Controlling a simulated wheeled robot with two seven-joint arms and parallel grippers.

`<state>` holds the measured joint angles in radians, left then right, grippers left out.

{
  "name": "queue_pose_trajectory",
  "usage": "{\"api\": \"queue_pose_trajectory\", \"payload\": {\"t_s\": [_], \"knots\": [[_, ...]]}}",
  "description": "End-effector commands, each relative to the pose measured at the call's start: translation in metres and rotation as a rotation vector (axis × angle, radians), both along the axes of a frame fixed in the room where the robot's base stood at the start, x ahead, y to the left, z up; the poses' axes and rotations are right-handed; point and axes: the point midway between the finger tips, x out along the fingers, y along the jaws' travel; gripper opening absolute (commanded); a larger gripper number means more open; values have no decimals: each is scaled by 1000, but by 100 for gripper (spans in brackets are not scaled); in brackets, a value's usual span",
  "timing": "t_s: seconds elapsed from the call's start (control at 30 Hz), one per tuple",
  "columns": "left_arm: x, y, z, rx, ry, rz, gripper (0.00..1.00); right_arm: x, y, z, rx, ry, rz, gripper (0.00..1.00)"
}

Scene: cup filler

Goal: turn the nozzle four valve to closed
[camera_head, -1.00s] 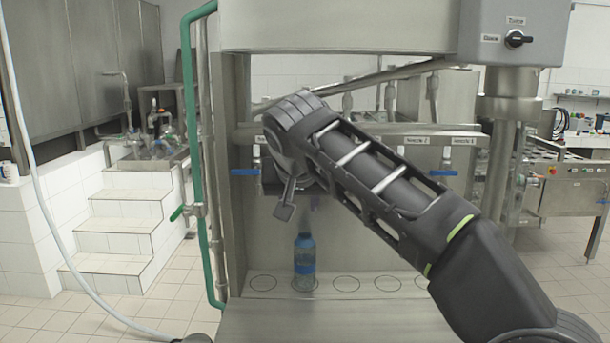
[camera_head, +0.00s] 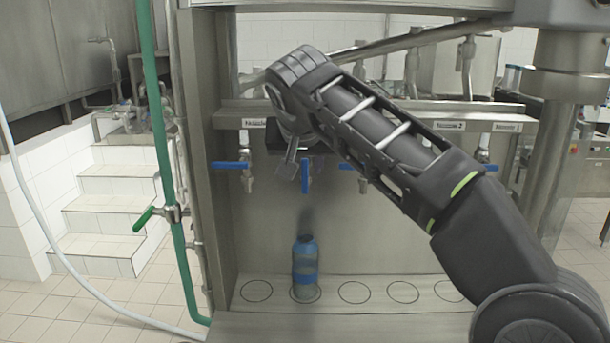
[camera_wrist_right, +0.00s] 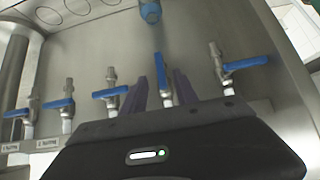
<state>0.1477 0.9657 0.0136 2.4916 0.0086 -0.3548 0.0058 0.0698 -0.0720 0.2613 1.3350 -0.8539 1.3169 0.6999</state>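The nozzle four valve has a blue handle (camera_head: 305,176), second from the left in the head view, pointing down and toward me while its neighbours' handles lie sideways. My right gripper (camera_head: 297,158) is at this valve, partly hidden by its own arm. In the right wrist view the gripper's two dark fingers (camera_wrist_right: 160,92) are apart, with the blue handle (camera_wrist_right: 159,68) between them; I cannot tell whether they touch it. A blue bottle (camera_head: 305,268) stands upright below the valve, with a dark blurred streak above it. My left gripper is not in view.
The leftmost valve's blue handle (camera_head: 230,165) is close beside my gripper. More blue handles lie to the right, one partly behind my arm. A green pipe (camera_head: 166,150) with its own lever (camera_head: 144,219) runs down the left side. The shelf has empty marked circles (camera_head: 354,292).

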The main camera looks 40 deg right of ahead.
Motion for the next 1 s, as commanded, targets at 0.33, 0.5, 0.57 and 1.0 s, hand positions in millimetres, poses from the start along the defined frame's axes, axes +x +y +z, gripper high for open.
{"api": "queue_pose_trajectory", "payload": {"t_s": [0.33,0.5,0.57,1.0], "knots": [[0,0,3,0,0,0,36,11,-9,-14,0,4,-1,35],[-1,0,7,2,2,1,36,26,-20,-32,0,4,-1,35],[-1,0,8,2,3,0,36,31,-24,-40,0,5,-1,35],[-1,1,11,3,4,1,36,44,-34,-56,0,0,0,35]]}}
